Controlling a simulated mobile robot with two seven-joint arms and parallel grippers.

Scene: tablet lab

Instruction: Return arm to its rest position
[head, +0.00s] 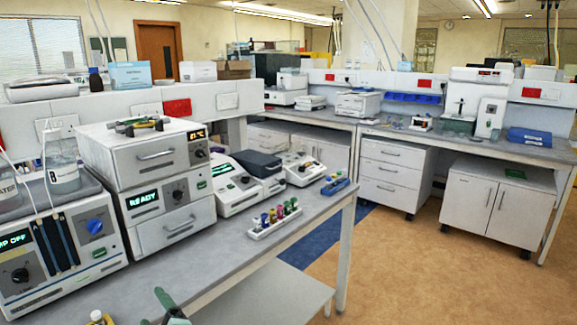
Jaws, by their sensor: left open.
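My left gripper (166,306) shows at the bottom edge of the head view, with only its greenish fingertips in the picture. It is open, and I see nothing between its fingers. It is at the front part of the grey lab bench (225,277). The rest of my left arm is cut off by the frame. My right gripper and right arm are out of view.
A yellow-capped item (98,317) is left of the gripper. Stacked instruments (165,208), a pump unit (62,250) and a rack of coloured tubes (274,221) stand on the bench. Open floor (420,265) lies to the right.

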